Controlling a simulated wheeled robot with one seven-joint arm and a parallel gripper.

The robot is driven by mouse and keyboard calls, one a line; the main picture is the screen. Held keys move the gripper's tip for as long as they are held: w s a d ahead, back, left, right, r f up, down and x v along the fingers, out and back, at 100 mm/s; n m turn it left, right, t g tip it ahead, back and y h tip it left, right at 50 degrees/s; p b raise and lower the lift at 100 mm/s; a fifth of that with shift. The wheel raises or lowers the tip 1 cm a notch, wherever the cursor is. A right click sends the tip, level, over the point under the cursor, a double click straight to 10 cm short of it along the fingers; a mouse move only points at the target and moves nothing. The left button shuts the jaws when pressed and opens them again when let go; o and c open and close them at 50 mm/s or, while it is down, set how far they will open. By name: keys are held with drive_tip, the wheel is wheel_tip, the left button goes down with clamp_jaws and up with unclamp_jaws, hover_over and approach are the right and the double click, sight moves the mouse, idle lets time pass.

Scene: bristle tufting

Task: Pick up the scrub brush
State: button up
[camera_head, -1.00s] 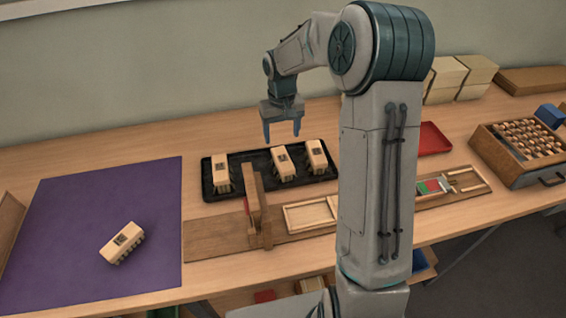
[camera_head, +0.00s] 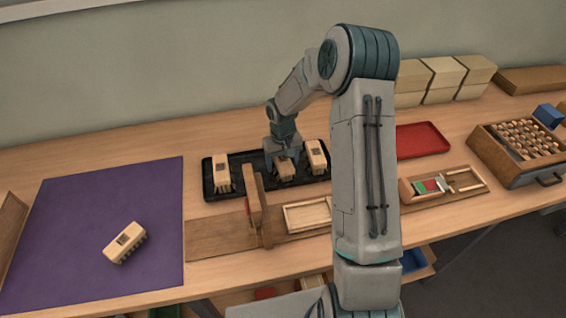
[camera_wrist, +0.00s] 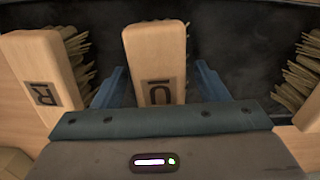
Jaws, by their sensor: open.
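Three wooden scrub brushes lie in the black tray (camera_head: 239,162): a left brush (camera_head: 221,172), a middle brush (camera_head: 287,177) and a right brush (camera_head: 316,153). Another brush (camera_head: 125,241) lies at an angle on the purple mat (camera_head: 90,215). My gripper (camera_head: 286,168) is down over the middle brush. In the wrist view its blue fingers stand open, one on each side of the middle brush (camera_wrist: 157,50), which has a dark mark on its block. A brush with a different mark (camera_wrist: 38,75) lies to the left, outside the fingers. Contact is not clear.
A wooden upright (camera_head: 257,210) stands in front of the tray. To the right are a red tray (camera_head: 422,140), a box of small wooden pieces (camera_head: 515,165) and stacked pale boxes (camera_head: 443,75). The purple mat has much free room.

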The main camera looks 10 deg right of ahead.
sight(284, 159)
drive_tip(key=c, duration=1.1)
drive_tip(key=shift+r, duration=0.8)
drive_tip(key=r, duration=0.2)
drive_tip(key=r+b, duration=0.1)
drive_tip(key=shift+s+d, duration=0.15)
drive_tip(key=shift+d, duration=0.1)
drive_tip(key=shift+s+d+r+b, duration=0.2)
drive_tip(key=shift+s+d+r, duration=0.85)
drive_tip(key=shift+s+d, duration=0.25)
drive_tip(key=shift+s+d+r+b, duration=0.15)
drive_tip(key=shift+s+d+r, duration=1.05)
drive_tip(key=shift+s, duration=0.25)
drive_tip(key=shift+s+d+r+b, duration=0.2)
drive_tip(key=shift+s+d+r, duration=0.75)
drive_tip(key=shift+s+d, duration=0.4)
drive_tip(key=shift+o, duration=0.6)
